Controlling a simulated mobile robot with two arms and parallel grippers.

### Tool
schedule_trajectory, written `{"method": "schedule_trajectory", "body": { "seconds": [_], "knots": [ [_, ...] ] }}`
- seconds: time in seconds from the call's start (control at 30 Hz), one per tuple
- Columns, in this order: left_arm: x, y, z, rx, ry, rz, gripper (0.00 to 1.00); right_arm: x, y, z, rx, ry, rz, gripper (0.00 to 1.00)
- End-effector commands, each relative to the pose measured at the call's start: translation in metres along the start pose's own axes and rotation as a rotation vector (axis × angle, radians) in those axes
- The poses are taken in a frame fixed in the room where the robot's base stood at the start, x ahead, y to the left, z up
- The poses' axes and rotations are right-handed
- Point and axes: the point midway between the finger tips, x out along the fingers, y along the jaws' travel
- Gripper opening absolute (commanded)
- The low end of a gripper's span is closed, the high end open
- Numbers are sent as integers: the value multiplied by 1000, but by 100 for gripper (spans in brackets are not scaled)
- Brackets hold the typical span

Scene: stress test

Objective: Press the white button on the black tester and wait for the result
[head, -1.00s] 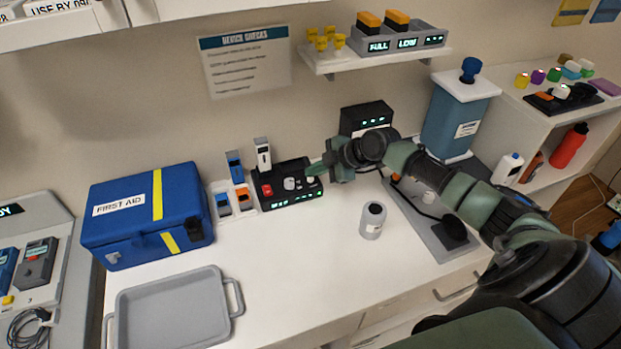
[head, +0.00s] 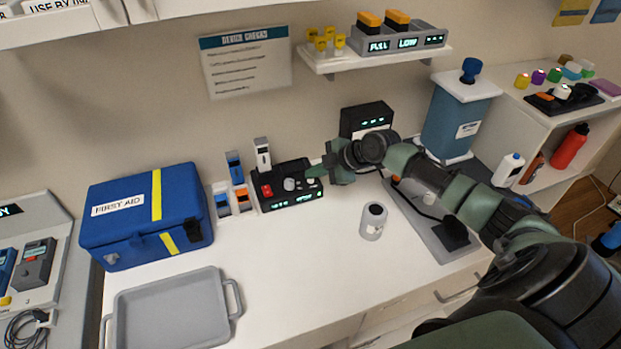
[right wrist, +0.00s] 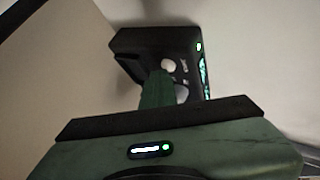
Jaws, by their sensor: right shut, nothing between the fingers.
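The black tester (head: 266,205) stands on the white counter against the wall, with a red part on its left, a pale round knob on top and a lit display in front. My right gripper (head: 315,171) is shut and empty, its fingertips over the tester's right end. In the right wrist view the tester (right wrist: 129,45) shows beyond the shut green fingers (right wrist: 160,76). The white button (right wrist: 169,65) is right at their tips; I cannot tell whether they touch it. In the head view the gripper hides it. My left gripper is not in view.
A holder with blue and orange devices (head: 240,197) stands left of the tester. A black box (head: 366,117) stands behind my right wrist. A blue first aid box (head: 130,225) and grey tray (head: 172,308) are left.

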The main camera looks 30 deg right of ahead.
Motion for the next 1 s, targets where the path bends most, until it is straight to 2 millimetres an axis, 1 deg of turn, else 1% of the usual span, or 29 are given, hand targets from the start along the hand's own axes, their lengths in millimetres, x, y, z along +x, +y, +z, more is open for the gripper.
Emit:
{"method": "schedule_trajectory", "body": {
  "seconds": [0.27, 0.67, 0.77, 1.0],
  "knots": [
    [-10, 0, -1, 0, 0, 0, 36, -11, 8, -8, 0, -1, 0, 0],
    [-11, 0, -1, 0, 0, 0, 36, -12, 9, -9, 0, 0, 0, 0],
    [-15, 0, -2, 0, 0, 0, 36, -17, 13, -12, -1, 0, 1, 0],
    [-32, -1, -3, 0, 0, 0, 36, -34, 25, -24, -1, 0, 1, 0]
  ]
}}
